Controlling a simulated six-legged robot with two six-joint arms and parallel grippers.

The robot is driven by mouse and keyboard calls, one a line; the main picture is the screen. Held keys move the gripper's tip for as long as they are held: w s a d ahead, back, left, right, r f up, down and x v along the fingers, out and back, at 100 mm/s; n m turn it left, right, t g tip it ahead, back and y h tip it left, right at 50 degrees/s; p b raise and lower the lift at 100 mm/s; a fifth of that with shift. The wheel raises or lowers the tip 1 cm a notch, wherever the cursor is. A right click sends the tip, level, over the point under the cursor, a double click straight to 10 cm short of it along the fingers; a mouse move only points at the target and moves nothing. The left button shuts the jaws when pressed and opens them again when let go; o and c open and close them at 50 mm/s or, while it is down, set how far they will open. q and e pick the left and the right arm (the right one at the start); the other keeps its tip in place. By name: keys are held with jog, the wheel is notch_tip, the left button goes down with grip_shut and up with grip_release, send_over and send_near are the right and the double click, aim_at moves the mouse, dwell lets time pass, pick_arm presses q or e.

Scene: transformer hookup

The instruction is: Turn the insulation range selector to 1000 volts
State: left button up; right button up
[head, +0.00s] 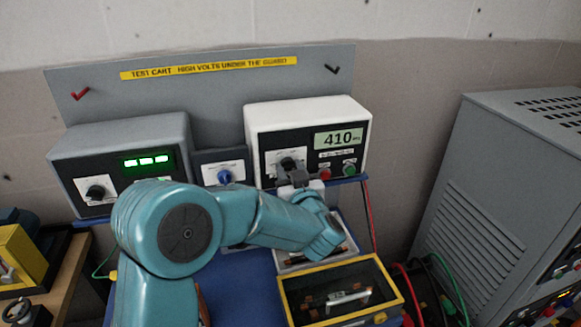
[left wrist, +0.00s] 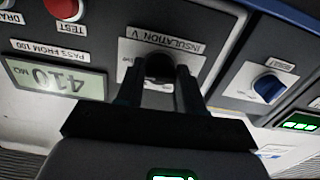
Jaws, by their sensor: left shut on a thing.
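The insulation range selector is a dark knob (head: 288,163) on the black front of the white meter (head: 300,112). In the left wrist view, the knob (left wrist: 159,66) sits under an upside-down "INSULATION V" label. My left gripper (head: 296,178) reaches up to the knob, and in the left wrist view its two fingers (left wrist: 160,84) are shut on it, one on each side. The fingers hide the knob's pointer and most of its scale, so I cannot tell the setting. The meter display (head: 338,139) reads 410. My right gripper is not in view.
A red button (head: 325,173) and a green button (head: 348,169) are close right of the knob. A blue knob (head: 224,177) sits on a small panel to the left. A grey unit (head: 120,135) stands further left. A yellow-rimmed box (head: 395,283) lies below.

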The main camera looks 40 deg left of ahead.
pick_arm(q)
jog(key=shift+r+m, duration=0.1)
jog(key=shift+m, duration=0.2)
dwell(0.4)
jog(key=o, duration=1)
jog(key=shift+o, duration=0.2)
jog(key=shift+s+d, duration=0.15)
jog(key=shift+d, duration=0.15)
jog(key=b+v, duration=0.4)
jog(key=v, duration=1.1)
jog(key=shift+s+d, duration=0.2)
jog(key=shift+s, duration=0.05)
